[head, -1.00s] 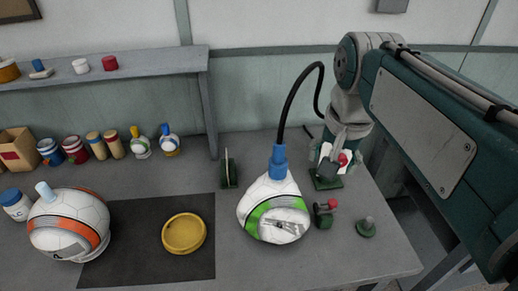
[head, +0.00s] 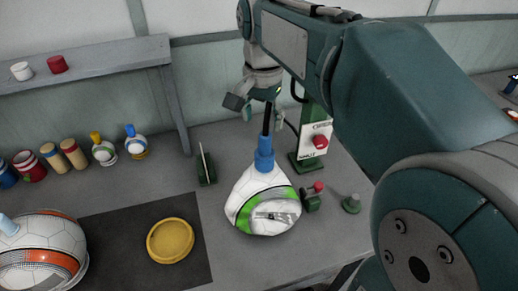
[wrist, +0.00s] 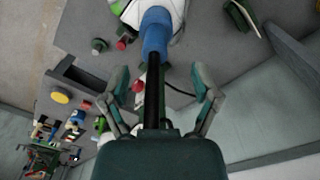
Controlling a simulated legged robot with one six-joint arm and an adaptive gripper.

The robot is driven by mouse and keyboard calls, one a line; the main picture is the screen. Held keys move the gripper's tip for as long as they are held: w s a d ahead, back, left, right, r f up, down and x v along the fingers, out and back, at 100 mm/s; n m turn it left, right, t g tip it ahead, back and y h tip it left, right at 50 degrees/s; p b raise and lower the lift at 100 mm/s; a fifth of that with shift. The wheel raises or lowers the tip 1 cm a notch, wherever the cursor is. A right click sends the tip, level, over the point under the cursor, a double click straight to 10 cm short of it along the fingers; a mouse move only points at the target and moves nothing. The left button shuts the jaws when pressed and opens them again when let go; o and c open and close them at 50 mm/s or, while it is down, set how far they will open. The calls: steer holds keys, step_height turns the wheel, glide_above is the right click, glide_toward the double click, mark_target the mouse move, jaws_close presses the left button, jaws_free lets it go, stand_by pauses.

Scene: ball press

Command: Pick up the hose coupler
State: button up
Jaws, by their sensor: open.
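The hose coupler (head: 264,153) is a blue stepped cylinder standing on top of a white ball with a green band (head: 263,205). A black hose (head: 268,118) rises from its top. The coupler also shows in the wrist view (wrist: 156,38), at the top centre. My gripper (head: 258,110) is open above the coupler, its fingers spread to either side of the hose. In the wrist view my gripper (wrist: 160,78) has one finger left and one right of the hose, with nothing held. The coupler lies beyond the fingertips. My arm hides part of the hose in the head view.
A green stand with a red button (head: 320,142) is right of the hose. A yellow dish (head: 171,241) lies on the dark mat (head: 110,223). A green holder (head: 205,170) stands left.

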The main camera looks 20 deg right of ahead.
mark_target(265, 134)
steer(key=shift+d+f, duration=0.4)
steer(key=shift+f, duration=0.35)
steer(key=f, duration=0.5)
steer(key=shift+s+a, duration=0.1)
steer(key=shift+a, duration=0.2)
steer(key=shift+d, duration=0.25)
steer(key=shift+c, duration=1.2)
jaws_close()
